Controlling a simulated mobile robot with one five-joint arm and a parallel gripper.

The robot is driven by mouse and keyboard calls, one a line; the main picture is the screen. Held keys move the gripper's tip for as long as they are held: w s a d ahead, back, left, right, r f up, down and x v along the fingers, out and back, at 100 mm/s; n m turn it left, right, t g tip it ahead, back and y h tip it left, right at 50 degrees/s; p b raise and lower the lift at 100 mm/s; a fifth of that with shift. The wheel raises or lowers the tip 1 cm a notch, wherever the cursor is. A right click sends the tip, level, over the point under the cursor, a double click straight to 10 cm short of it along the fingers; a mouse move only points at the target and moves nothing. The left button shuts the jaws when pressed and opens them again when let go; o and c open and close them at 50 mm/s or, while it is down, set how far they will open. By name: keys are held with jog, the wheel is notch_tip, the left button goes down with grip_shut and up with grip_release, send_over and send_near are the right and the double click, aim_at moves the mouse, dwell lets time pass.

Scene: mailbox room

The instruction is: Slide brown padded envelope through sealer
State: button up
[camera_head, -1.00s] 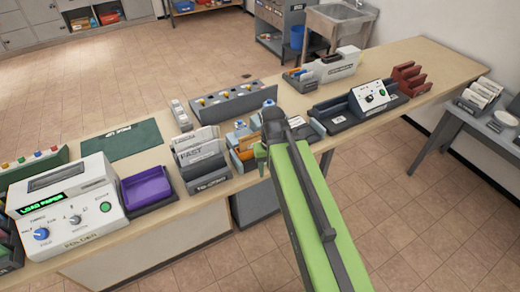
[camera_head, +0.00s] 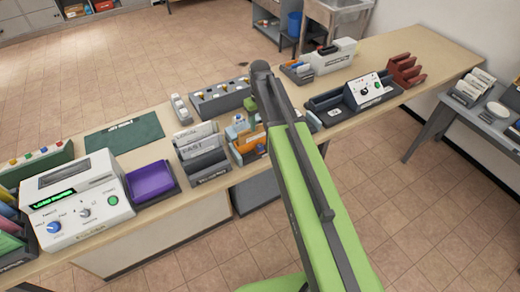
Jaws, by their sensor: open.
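My green arm (camera_head: 310,190) reaches up over the counter from the bottom right, and its dark joint (camera_head: 261,68) stands above the counter's far edge. My gripper does not show; the arm may be hiding it. Orange-brown envelope-like pieces (camera_head: 247,142) stand in a small holder just left of the arm, partly covered; I cannot tell whether one is the padded envelope. A white control box with knobs and a green button (camera_head: 369,90) sits in a dark channel-like base right of the arm. It may be the sealer, but its label is unreadable.
A white machine with a lit green display (camera_head: 84,203) and a purple tray (camera_head: 151,181) stand at left. A green mat (camera_head: 124,136), a file rack (camera_head: 200,152), a white slotted unit (camera_head: 334,56) and red racks (camera_head: 405,71) share the counter (camera_head: 432,58). Floor is open in front.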

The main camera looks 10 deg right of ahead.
aim_at(260, 146)
notch_tip(260, 146, down, 13)
jog(key=b, duration=1.1)
jog(key=shift+f+b, duration=0.15)
jog(key=shift+b, duration=0.2)
grip_shut()
jog(key=shift+d, duration=0.15)
